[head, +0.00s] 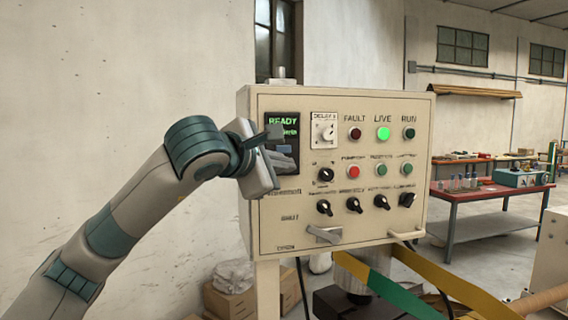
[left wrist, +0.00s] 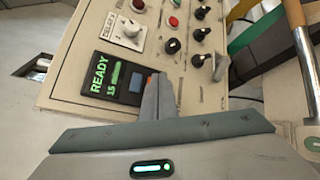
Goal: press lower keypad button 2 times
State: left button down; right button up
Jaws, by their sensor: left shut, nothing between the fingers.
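The beige control panel (head: 345,205) carries a dark display and keypad unit (head: 283,119) at its upper left, with green READY text. The unit also shows in the left wrist view (left wrist: 101,89), with a blue patch (left wrist: 135,82) near its edge, next to my fingers. My left gripper (head: 290,160) is shut and empty in front of the unit's lower part. Its fingers (left wrist: 158,98) cover part of the keypad area, so the lower button cannot be made out clearly. I cannot tell whether the fingertips touch it. My right gripper is not in view.
Right of the unit are a selector dial (head: 324,131), a lit green LIVE lamp (head: 383,133), push buttons and several black knobs (head: 326,175). A lever handle (head: 324,235) sticks out below. A red table (head: 490,193) stands at the far right.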

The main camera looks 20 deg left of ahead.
pick_arm(q)
jog(key=shift+w+a, duration=0.1)
dwell(0.5)
jog(key=shift+w+a+b, duration=0.15)
jog(key=shift+w+b, duration=0.1)
jog(key=shift+b, duration=0.2)
jog(key=shift+w+a+b, duration=0.25)
jog(key=shift+w+b, duration=0.05)
jog(key=shift+w, duration=0.05)
dwell(1.2)
jog(key=shift+s+d, duration=0.1)
jog(key=shift+s+d+b, duration=0.35)
jog(key=shift+s+b, duration=0.2)
